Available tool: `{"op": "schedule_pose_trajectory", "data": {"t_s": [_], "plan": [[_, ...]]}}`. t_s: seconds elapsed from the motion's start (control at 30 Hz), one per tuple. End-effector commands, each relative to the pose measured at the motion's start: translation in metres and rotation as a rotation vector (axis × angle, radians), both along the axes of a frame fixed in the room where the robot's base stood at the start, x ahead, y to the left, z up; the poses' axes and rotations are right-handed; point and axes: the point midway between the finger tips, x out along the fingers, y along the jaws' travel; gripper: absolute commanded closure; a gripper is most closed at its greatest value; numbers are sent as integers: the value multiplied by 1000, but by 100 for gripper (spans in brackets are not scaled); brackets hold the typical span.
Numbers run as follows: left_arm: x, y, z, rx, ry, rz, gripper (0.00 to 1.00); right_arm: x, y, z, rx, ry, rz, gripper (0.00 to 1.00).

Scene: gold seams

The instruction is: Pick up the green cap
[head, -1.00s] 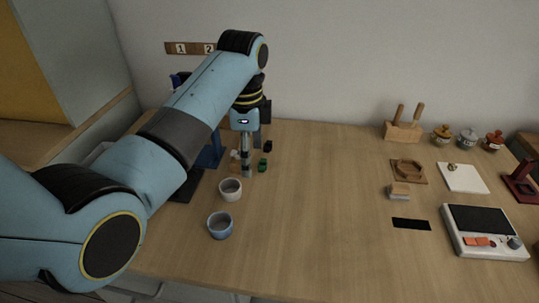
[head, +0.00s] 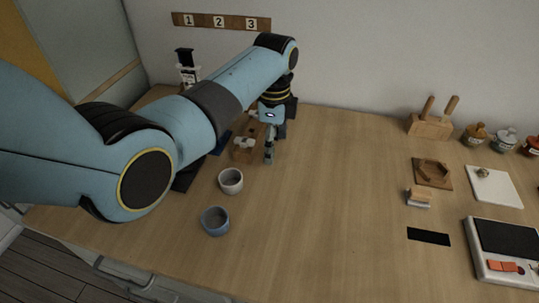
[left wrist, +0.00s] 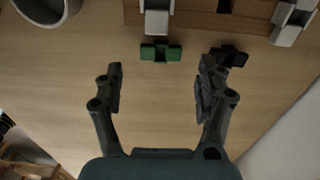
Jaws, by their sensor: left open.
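The green cap (left wrist: 160,52) lies on the wooden table in the left wrist view, just beyond the fingertips and roughly centred between them. It stands close to a pale metal part at the edge of a wooden block. My left gripper (left wrist: 161,76) is open and empty, with one finger on each side of the cap's line. In the head view my left gripper (head: 269,155) points down at the table beside the wooden block; I cannot make out the green cap there. My right gripper is not in view.
A black cap (left wrist: 229,56) lies right of the green one, near the right fingertip. The wooden block (head: 243,149) stands left of the gripper. A white cup (head: 231,181) and a blue cup (head: 215,221) stand nearer. The middle of the table is clear.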

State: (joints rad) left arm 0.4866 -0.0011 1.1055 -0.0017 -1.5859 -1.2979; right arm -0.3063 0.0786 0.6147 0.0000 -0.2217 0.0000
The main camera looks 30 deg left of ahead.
Motion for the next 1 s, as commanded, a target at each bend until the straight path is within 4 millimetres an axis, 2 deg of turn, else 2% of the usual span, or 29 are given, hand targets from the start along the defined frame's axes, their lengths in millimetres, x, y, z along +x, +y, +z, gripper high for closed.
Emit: {"op": "schedule_pose_trajectory", "data": {"t_s": [0.1, 0.2, 0.43, 0.77, 1.0], "plan": [[0, 2, -19, 0, 3, 0, 27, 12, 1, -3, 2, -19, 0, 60], [0, 2, -27, 0, 1, 0, 27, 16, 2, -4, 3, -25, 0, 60], [0, 2, -28, -1, 0, 0, 27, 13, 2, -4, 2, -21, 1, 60], [0, 2, -28, -1, 0, 0, 68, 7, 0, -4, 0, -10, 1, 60], [0, 2, -28, -1, 0, 0, 68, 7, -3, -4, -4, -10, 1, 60]]}}
